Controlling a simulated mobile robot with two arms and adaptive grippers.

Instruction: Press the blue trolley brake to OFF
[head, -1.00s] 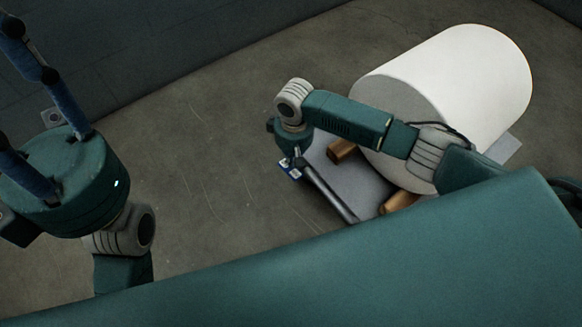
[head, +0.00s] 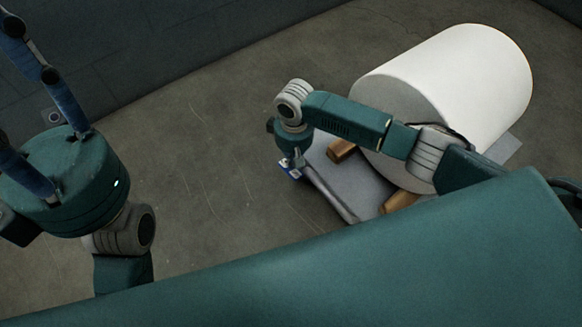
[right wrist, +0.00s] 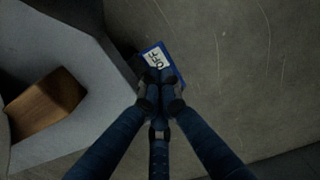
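In the right wrist view the blue brake (right wrist: 173,71) shows part of a label that appears to read OFF. My right gripper (right wrist: 160,92) has its dark blue fingers drawn together, with the tips over the lower part of the brake; I cannot tell whether they touch it. In the head view my right gripper (head: 298,161) points down at the brake. My left gripper (head: 20,100) is empty, with fingers spread, far left.
A large white roll (head: 455,90) lies on the trolley against brown wooden chocks (head: 400,201). A grey bar (head: 332,195) runs along the trolley's near edge. The concrete floor (head: 210,160) left of the trolley is clear. A dark wall (head: 130,50) stands behind.

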